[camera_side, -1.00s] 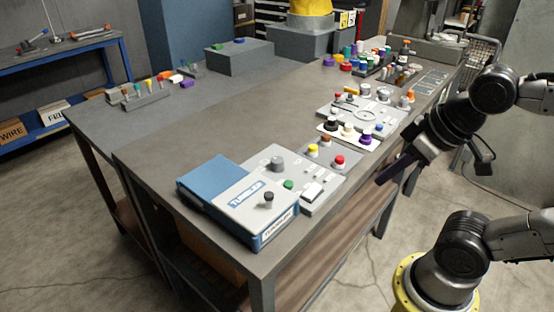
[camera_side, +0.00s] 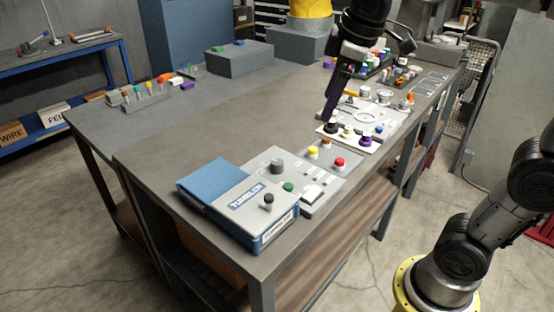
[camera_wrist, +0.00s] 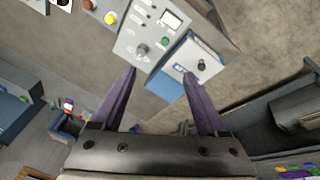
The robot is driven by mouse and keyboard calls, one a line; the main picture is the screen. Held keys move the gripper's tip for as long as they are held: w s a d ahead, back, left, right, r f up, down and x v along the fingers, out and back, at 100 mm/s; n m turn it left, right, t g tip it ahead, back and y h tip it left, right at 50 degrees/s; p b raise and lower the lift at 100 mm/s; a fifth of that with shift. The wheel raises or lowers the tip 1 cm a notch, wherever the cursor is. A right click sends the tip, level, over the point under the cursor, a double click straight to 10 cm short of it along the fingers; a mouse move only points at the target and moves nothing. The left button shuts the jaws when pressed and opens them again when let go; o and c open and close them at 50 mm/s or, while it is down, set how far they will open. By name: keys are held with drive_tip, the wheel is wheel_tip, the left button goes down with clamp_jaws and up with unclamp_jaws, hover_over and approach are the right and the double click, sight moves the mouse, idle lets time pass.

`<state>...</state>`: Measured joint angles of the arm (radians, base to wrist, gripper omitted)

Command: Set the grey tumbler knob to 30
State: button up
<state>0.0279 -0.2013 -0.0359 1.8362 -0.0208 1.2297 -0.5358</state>
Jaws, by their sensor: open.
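The TUMBLER box (camera_side: 224,188), blue with a white top, sits at the table's near corner. A dark knob (camera_side: 268,198) stands on its top; it also shows in the wrist view (camera_wrist: 201,65). Beside the box is a light grey panel (camera_side: 262,155) with a grey knob (camera_side: 277,164), also in the wrist view (camera_wrist: 142,50). I cannot read any scale or pointer on either knob. My gripper (camera_side: 328,117) is above the table, farther back than both knobs and touching neither. In the wrist view my gripper (camera_wrist: 158,72) has its dark purple fingers wide apart with nothing between them.
Yellow (camera_side: 312,152) and red (camera_side: 339,163) knobs stand close behind. More panels with many knobs line the table's right edge.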

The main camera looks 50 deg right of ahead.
drive_tip(key=w+d+f+n+g, duration=0.1)
drive_tip(key=w+f+g, duration=0.15)
drive_tip(key=w, duration=0.75)
approach(277, 161)
drive_tip(key=shift+g, duration=0.45)
drive_tip(key=f, duration=0.9)
drive_tip(key=shift+w, duration=0.4)
clamp_jaws()
